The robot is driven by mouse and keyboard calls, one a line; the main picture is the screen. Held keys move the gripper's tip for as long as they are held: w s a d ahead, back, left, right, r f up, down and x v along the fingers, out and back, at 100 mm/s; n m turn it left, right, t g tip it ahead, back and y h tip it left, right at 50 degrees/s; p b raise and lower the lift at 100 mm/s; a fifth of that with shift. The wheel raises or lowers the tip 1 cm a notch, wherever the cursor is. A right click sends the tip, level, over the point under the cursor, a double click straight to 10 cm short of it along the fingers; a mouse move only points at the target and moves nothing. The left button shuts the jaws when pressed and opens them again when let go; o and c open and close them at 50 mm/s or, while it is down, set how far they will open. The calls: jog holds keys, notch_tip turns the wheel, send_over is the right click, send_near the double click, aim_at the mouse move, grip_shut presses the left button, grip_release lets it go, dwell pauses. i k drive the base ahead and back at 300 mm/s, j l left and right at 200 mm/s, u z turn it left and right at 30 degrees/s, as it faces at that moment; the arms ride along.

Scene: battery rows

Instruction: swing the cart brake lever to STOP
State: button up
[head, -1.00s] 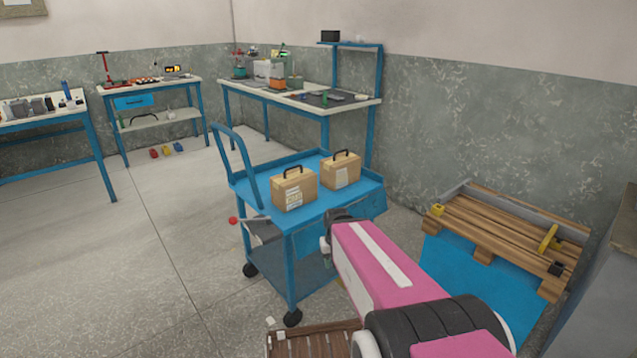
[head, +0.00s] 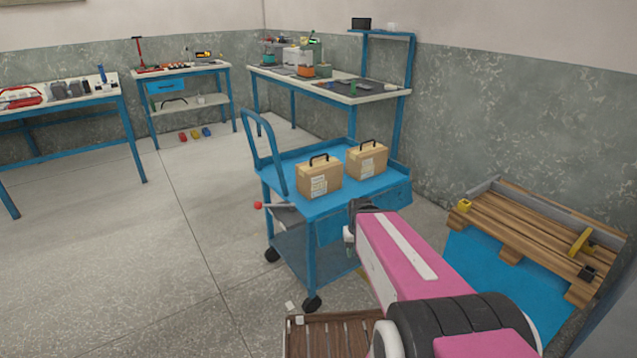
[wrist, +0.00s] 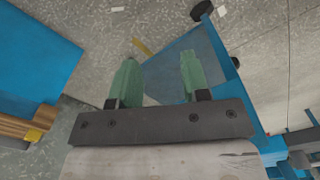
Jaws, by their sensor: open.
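The blue cart (head: 345,195) stands ahead on its casters, with two tan cases on its top. The brake lever shows as a red ball knob (head: 258,205) on a thin arm at the cart's left side, beside a grey plate (head: 288,214). No STOP marking is readable. My gripper (wrist: 158,77) is open and empty in the wrist view, its two green fingers over the cart's lower part and the floor. In the head view my pink arm reaches toward the cart's near right side and hides part of it. The knob is well left of my gripper.
A pallet (head: 535,235) of wooden slats lies on a blue base at the right. A brown slatted platform (head: 335,336) is low in front. Workbenches (head: 330,88) line the back wall. The floor (head: 140,260) left of the cart is clear.

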aim_at(257, 205)
jog(key=j, duration=0.5)
jog(key=k+j+z, duration=0.1)
jog(key=j, duration=0.4)
jog(key=k+j, duration=0.1)
jog(key=j, duration=0.45)
jog(key=i+j, duration=0.1)
jog(key=j, duration=0.55)
jog(key=i+j+z, duration=0.15)
jog(key=j, duration=0.5)
jog(key=i+j, duration=0.1)
jog(key=j, duration=0.2)
